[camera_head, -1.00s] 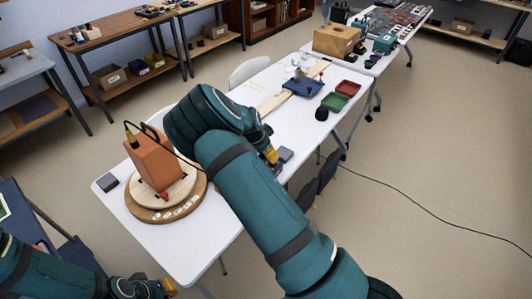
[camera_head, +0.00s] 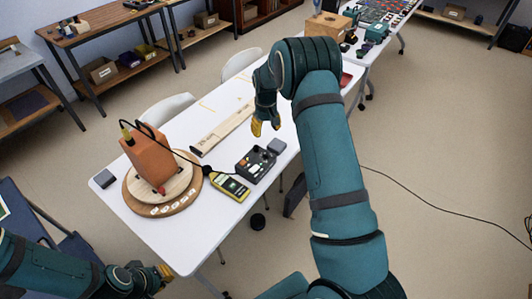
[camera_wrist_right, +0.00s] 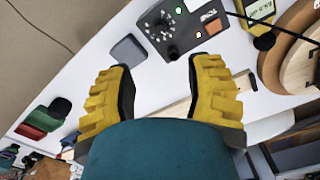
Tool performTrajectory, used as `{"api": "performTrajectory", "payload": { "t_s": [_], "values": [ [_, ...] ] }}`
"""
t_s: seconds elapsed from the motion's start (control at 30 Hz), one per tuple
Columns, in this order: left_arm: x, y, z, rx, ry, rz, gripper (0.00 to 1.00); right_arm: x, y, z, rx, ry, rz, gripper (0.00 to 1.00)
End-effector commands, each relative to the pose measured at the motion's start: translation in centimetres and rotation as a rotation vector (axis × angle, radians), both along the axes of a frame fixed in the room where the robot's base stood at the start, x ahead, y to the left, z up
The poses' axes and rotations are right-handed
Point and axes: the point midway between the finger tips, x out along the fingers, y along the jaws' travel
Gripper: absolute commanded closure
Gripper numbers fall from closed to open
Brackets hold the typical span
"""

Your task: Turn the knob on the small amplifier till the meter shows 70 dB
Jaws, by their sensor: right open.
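The small amplifier (camera_head: 255,164) is a dark box near the table's front edge. In the right wrist view its panel (camera_wrist_right: 188,27) shows a large black knob (camera_wrist_right: 173,52), small lights and an orange part. The yellow meter (camera_head: 229,187) lies just left of it; its reading is too small to read. My right gripper (camera_head: 265,126) hangs above the table, behind the amplifier in the head view, fingers apart and empty. In its wrist view the fingers (camera_wrist_right: 162,72) point toward the amplifier's knob side, touching nothing. My left gripper (camera_head: 160,274) is low at left; its opening is unclear.
An orange speaker (camera_head: 150,155) stands on a round wooden turntable (camera_head: 134,199), with a black cable running toward the meter. Grey blocks (camera_head: 277,146) (camera_head: 104,179) lie near the amplifier and at the left end. A wooden strip (camera_head: 222,131) lies behind.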

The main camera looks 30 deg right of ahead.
Motion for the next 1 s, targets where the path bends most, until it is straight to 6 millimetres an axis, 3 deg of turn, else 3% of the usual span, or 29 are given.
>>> {"api": "performTrajectory", "payload": {
  "t_s": [0.6,0.8,1.0],
  "values": [
    [0.0,0.0,-0.6,0.001,0.000,0.000,1.00,-0.1,0.1,-11.1,0.000,0.004,-0.004,0.47],
    [0.0,0.0,-0.7,0.001,0.000,0.000,1.00,0.0,0.0,-12.9,-0.001,0.001,-0.004,0.47],
    [0.0,0.0,-0.7,0.001,0.000,0.000,1.00,0.0,0.1,-13.3,-0.001,0.000,-0.004,0.47]
  ]
}}
